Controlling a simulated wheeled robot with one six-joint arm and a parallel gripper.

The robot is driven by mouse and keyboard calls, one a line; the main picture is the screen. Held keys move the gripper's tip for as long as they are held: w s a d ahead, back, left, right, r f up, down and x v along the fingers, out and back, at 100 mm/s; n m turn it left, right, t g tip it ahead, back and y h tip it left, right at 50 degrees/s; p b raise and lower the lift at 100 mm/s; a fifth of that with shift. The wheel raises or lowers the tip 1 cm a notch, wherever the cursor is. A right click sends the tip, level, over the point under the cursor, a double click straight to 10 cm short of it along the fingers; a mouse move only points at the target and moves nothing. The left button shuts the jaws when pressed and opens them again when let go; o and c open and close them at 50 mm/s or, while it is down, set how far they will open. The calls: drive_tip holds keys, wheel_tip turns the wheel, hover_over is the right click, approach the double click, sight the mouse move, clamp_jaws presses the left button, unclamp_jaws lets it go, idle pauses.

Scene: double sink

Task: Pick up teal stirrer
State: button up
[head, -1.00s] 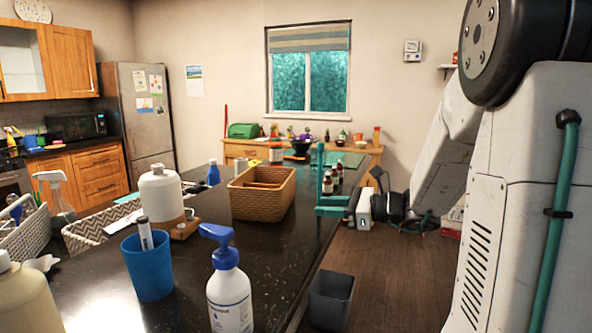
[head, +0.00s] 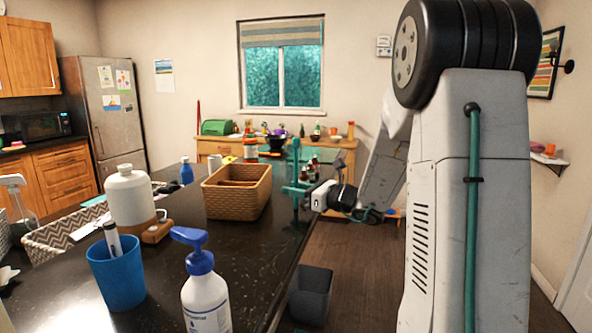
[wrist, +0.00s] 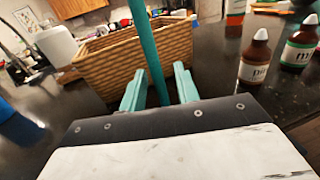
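The teal stirrer (head: 296,158) is a thin upright rod near the right edge of the dark counter, right of the woven basket. It also rises between the fingers in the wrist view (wrist: 149,45), leaning slightly there. Its lower end is hidden behind my gripper's palm in the wrist view. My gripper (head: 296,189) has teal fingers and is at the stirrer's lower half. In the wrist view my gripper (wrist: 160,85) has one finger on each side of the rod, with visible gaps, so it looks open around it.
A woven basket (head: 236,205) stands just left of the stirrer. Small brown bottles (wrist: 257,58) stand on the right in the wrist view. A white pump bottle (head: 206,300), a blue cup (head: 117,275) and a white jug (head: 130,197) are nearer. A grey bin (head: 311,296) is beside the counter.

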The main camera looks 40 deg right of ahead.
clamp_jaws()
drive_tip(key=shift+r, duration=0.85)
drive_tip(key=shift+s+d+r, duration=0.1)
drive_tip(key=shift+s+r, duration=0.1)
drive_tip(key=shift+r, duration=0.3)
drive_tip(key=shift+s+d+r, duration=0.1)
drive_tip(key=shift+s+r, duration=0.05)
drive_tip(key=shift+r, duration=0.35)
drive_tip(key=s+a+r+v, duration=0.1)
drive_tip(key=a+v, duration=0.1)
drive_tip(key=v, duration=1.3)
